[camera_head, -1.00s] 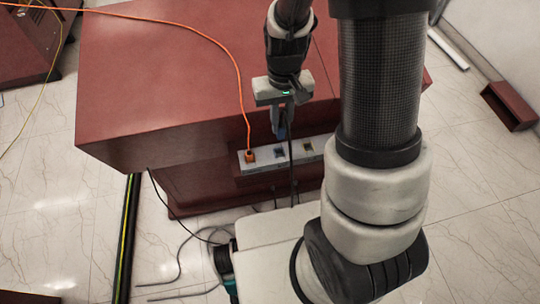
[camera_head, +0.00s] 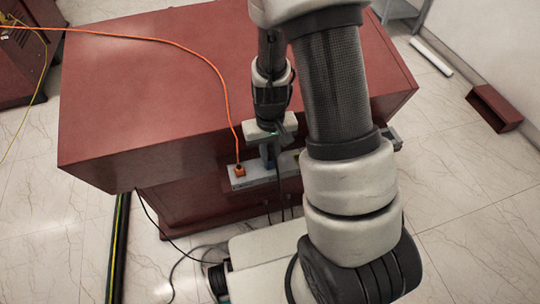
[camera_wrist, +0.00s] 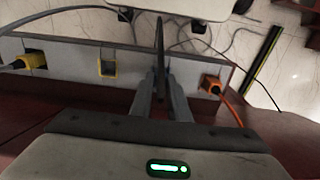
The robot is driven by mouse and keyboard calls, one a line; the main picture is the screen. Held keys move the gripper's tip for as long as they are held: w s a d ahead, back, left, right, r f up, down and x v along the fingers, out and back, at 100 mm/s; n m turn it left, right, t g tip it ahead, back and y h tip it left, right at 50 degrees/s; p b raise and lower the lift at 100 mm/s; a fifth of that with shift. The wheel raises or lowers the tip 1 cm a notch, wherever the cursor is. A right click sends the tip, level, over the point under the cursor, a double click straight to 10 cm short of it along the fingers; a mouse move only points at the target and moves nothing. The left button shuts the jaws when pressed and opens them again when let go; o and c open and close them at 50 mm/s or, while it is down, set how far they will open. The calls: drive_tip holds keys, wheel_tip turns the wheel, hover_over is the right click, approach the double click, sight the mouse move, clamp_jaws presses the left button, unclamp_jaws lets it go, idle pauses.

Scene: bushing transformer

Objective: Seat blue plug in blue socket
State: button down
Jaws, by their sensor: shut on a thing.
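My gripper (camera_head: 269,164) is at the light grey socket strip (camera_head: 252,181), just right of the orange plug (camera_head: 238,171). In the wrist view, my gripper (camera_wrist: 162,78) has its two fingers pointing down at the strip, shut on the blue plug. The plug is mostly hidden between the fingers; its dark cable (camera_wrist: 159,40) runs away from them. The blue socket is hidden behind the fingers, so I cannot tell how far the plug is in it.
The orange plug sits in the strip with its orange cable. The wrist view shows an empty yellow-rimmed socket (camera_wrist: 107,68) and a yellow plug (camera_wrist: 34,60) in the strip. The red cabinet (camera_head: 150,85) stands behind. Loose black cables (camera_head: 183,262) lie on the floor.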

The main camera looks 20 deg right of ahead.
drive_tip(key=shift+f, duration=0.2)
drive_tip(key=c, duration=1.7)
unclamp_jaws()
drive_tip(key=shift+r, duration=0.1)
wheel_tip(320, 180, up, 12)
drive_tip(key=p, duration=0.3)
wheel_tip(320, 180, up, 14)
drive_tip(key=t, duration=0.3)
hover_over(270, 159)
drive_tip(key=s, duration=0.3)
drive_tip(key=s+r+t, duration=0.1)
drive_tip(key=s+r, duration=0.3)
drive_tip(key=s+r+t, duration=0.1)
drive_tip(key=s+r, duration=0.3)
drive_tip(key=shift+s+r+t, duration=0.3)
drive_tip(key=shift+s+r, duration=0.1)
